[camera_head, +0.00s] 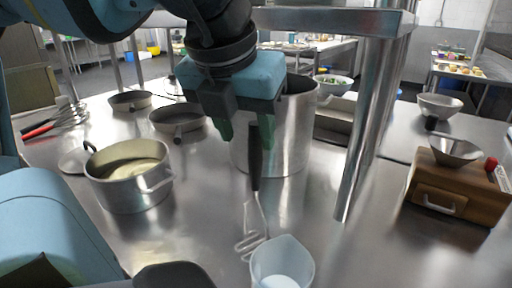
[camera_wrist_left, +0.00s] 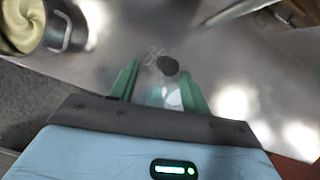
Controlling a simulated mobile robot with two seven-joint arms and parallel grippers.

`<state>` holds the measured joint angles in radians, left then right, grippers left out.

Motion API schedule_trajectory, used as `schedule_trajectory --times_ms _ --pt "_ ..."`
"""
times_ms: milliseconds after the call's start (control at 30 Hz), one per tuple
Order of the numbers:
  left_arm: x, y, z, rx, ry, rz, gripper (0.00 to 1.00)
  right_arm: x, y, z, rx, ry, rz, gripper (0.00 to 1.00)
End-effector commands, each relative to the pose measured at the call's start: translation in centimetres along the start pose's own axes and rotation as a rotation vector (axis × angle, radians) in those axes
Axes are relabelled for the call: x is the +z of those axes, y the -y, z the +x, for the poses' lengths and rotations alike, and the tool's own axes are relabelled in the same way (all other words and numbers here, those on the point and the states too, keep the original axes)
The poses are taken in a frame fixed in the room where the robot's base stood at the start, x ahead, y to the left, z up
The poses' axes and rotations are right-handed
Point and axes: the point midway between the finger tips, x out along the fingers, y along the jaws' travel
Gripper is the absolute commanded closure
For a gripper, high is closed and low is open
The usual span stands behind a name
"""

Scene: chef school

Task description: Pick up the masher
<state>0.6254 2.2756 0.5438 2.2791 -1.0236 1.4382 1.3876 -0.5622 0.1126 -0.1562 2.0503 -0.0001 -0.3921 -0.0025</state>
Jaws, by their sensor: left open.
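The masher has a black handle (camera_head: 255,160) and a zigzag wire head (camera_head: 250,240). In the head view its handle points up, with the wire head below near the steel counter. My left gripper (camera_head: 247,134) is open above the counter, fingers pointing down, and the top of the handle shows between the fingertips. In the left wrist view the dark round handle end (camera_wrist_left: 167,65) lies between and just beyond the green fingertips (camera_wrist_left: 164,78). The fingers look apart from the handle.
A clear cup (camera_head: 283,264) stands close in front of the wire head. A large steel pot (camera_head: 290,140) stands just behind the handle. A two-handled pot (camera_head: 130,190) is at left. A metal post (camera_head: 365,130) and wooden box (camera_head: 450,195) are at right.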

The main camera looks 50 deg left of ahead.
Motion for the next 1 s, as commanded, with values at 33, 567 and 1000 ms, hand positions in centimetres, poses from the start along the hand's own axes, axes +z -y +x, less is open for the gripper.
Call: schedule_trajectory --times_ms 33,567,1000 --pt "0.0 0.0 0.1 0.0 0.001 0.0 0.53 0.0 0.0 0.0 0.0 0.0 0.0 0.64" --pt "0.0 0.7 5.1 -0.002 -0.001 0.001 0.53 -0.6 0.0 -0.1 0.001 -0.01 -0.001 0.64" --pt "0.0 0.7 5.2 -0.002 0.001 0.0 0.78 -0.7 0.0 -0.1 0.001 -0.012 0.0 0.64"
